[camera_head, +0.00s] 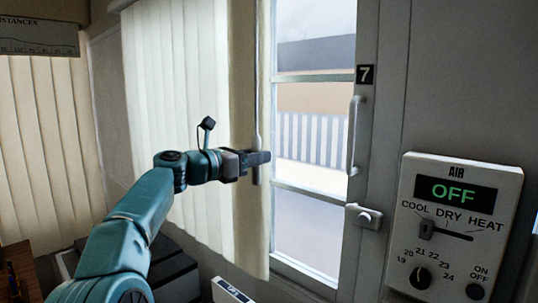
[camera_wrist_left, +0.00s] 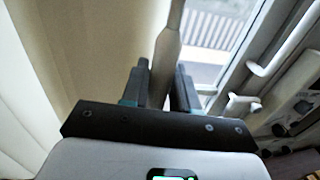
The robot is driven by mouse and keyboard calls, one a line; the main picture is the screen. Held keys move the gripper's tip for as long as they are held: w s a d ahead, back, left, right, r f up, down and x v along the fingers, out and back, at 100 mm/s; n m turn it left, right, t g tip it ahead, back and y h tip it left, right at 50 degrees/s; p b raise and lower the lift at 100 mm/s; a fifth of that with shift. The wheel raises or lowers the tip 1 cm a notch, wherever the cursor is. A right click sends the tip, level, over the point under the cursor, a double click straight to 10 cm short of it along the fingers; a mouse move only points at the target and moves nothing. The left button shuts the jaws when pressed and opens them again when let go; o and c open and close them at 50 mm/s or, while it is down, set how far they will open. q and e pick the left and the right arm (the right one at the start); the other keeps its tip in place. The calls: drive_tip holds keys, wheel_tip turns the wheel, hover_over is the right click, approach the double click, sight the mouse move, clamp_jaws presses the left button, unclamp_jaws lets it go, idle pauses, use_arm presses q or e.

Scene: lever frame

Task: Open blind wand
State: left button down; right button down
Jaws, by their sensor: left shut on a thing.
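The blind wand (camera_head: 257,115) is a thin pale rod that hangs upright at the right edge of the cream vertical blind (camera_head: 180,90). The slats are hanging to the left of the window glass. My left gripper (camera_head: 259,160) is at the wand's thicker lower end and shut on it. In the left wrist view the wand (camera_wrist_left: 168,50) passes between the two dark fingers of my left gripper (camera_wrist_left: 163,88). The fingers cover part of the wand's lower end. My right gripper is in neither view.
A window door (camera_head: 363,150) with a vertical handle (camera_head: 353,135) and a latch (camera_head: 364,215) stands right of the wand. An air control panel (camera_head: 455,225) reading OFF is on the right wall. Dark boxes (camera_head: 175,270) stand low at left. Another blind (camera_head: 45,150) hangs at far left.

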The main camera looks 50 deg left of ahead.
use_arm(q)
drive_tip(key=shift+s+a, duration=0.2)
drive_tip(key=shift+a, duration=1.6)
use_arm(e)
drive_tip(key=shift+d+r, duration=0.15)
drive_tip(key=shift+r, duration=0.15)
